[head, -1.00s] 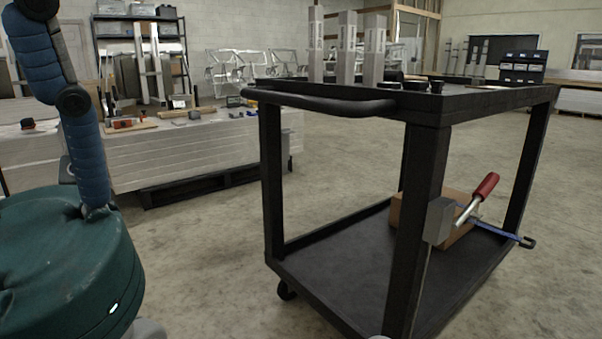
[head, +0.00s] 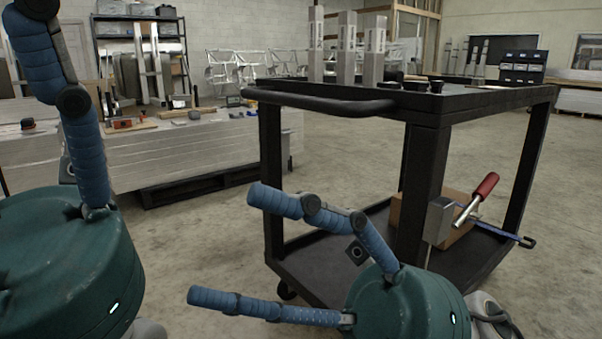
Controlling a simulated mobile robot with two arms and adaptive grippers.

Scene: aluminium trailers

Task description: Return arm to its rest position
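My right gripper (head: 222,246) shows at the lower middle of the head view. Its teal body is in front of the cart's lower shelf, and its blue padded fingers point left. The fingers are spread wide with nothing between them. My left gripper (head: 65,265) fills the lower left corner, close to the camera. One blue finger of it reaches up past the top edge. Its other finger is out of view, so its opening cannot be told.
A black cart (head: 345,100) stands behind my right gripper, with upright metal posts (head: 345,50) on top. A cardboard box (head: 460,215) and a red-handled clamp (head: 482,190) are low on it. A stack of panels (head: 210,150) with tools stands behind left. Bare floor lies between.

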